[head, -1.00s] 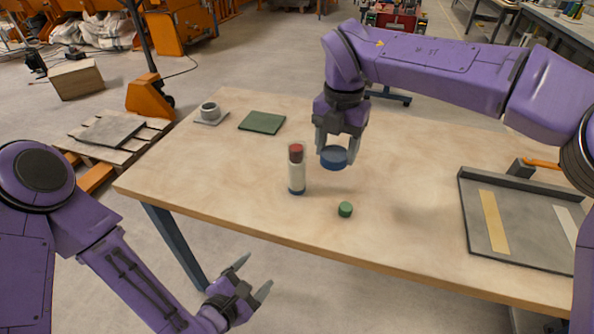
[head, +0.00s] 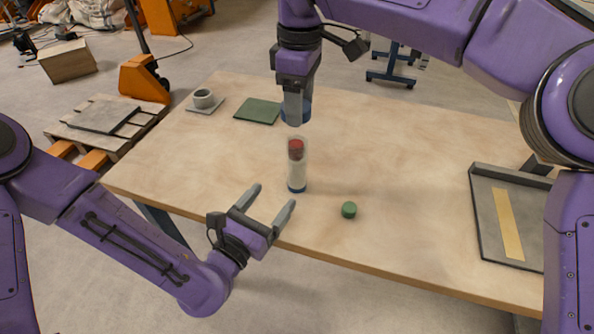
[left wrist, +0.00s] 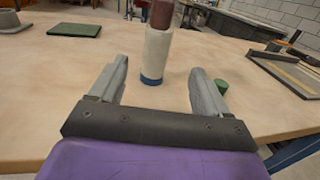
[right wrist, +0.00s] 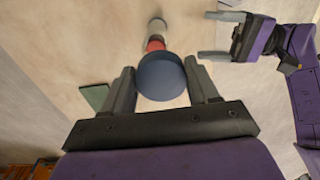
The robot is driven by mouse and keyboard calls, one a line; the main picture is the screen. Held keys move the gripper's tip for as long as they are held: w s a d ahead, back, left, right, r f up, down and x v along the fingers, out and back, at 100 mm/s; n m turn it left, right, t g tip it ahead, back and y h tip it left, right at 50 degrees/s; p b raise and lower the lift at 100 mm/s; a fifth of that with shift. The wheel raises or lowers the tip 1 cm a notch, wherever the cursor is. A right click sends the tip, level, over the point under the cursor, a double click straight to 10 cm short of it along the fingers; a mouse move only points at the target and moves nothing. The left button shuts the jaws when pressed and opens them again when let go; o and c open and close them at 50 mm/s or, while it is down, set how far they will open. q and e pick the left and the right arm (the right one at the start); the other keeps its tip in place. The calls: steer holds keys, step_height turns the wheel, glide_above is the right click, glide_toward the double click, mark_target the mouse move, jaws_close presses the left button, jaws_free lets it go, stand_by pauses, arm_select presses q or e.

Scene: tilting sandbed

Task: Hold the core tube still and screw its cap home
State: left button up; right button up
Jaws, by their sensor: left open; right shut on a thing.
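The core tube (head: 297,172) stands upright on the table, clear-walled with pale and dark red layers inside and a blue base. It also shows in the left wrist view (left wrist: 156,55), ahead of and between the fingers. My left gripper (head: 272,200) is open and empty at the table's front edge, short of the tube. My right gripper (head: 295,112) is shut on the blue cap (head: 307,110) and holds it above the tube's top, apart from it. In the right wrist view the cap (right wrist: 161,78) sits between the fingertips and partly hides the tube.
A small green cylinder (head: 348,210) stands right of the tube. A green mat (head: 257,111) and a grey cup (head: 203,98) on a small plate lie at the back left. A grey tray (head: 485,225) with a yellow strip lies at the right. The table between is clear.

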mark_target(292, 171)
arm_select(q)
steer(key=x, duration=0.6)
steer(key=shift+w+a+f, duration=0.15)
steer(key=shift+a+f, duration=0.05)
steer(key=shift+f, duration=0.2)
arm_select(e)
steer(key=shift+w+d+f, duration=0.15)
steer(key=shift+w+f, duration=0.35)
steer(key=shift+w, duration=0.35)
arm_select(q)
steer(key=x, duration=0.5)
steer(key=shift+r, duration=0.1)
arm_select(e)
steer(key=shift+s+r, duration=0.2)
steer(key=shift+s, duration=0.1)
arm_select(q)
steer(key=shift+w+d, duration=0.35)
steer(key=shift+w, duration=0.2)
jaws_close()
arm_select(e)
steer(key=shift+f, duration=2.55)
